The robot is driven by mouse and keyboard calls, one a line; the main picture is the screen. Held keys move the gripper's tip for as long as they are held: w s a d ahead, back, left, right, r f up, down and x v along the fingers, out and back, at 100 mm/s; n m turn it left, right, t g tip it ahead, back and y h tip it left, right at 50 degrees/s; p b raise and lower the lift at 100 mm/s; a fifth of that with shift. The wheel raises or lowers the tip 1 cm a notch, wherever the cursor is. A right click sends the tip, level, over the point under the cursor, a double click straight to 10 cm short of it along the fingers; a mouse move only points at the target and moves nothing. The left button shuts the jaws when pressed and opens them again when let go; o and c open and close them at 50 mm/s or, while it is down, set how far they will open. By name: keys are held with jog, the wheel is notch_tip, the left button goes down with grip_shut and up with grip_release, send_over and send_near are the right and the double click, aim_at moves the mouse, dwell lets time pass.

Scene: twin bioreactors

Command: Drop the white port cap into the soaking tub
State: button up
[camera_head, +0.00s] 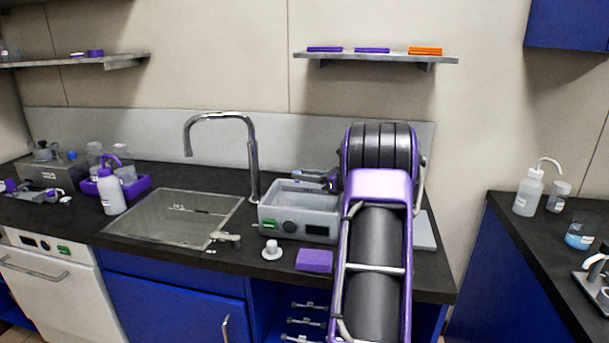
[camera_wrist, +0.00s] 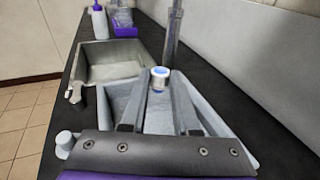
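The grey soaking tub (camera_head: 272,222) stands on the dark counter just right of the sink. In the wrist view its wall (camera_wrist: 117,93) shows around and below my gripper (camera_wrist: 163,82). A small white cap with a blue ring (camera_wrist: 160,73), which I take for the white port cap, sits between my fingertips. The fingers appear closed on it, above the tub's far side. In the head view my gripper (camera_head: 312,174) is small at the tub's back rim, and I cannot make out the cap there.
The sink (camera_head: 170,218) with a tall tap (camera_head: 254,165) lies left of the tub. A white knobbed piece (camera_head: 272,249), a metal clamp (camera_head: 225,237) and a purple block (camera_head: 314,261) lie along the counter's front. My arm hides the tub's right end. A purple tray (camera_head: 135,190) holds bottles farther left.

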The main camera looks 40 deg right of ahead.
jog(key=o, duration=0.5)
jog(key=p+v, duration=0.1)
jog(key=v, duration=1.6)
jog(key=shift+s, duration=0.2)
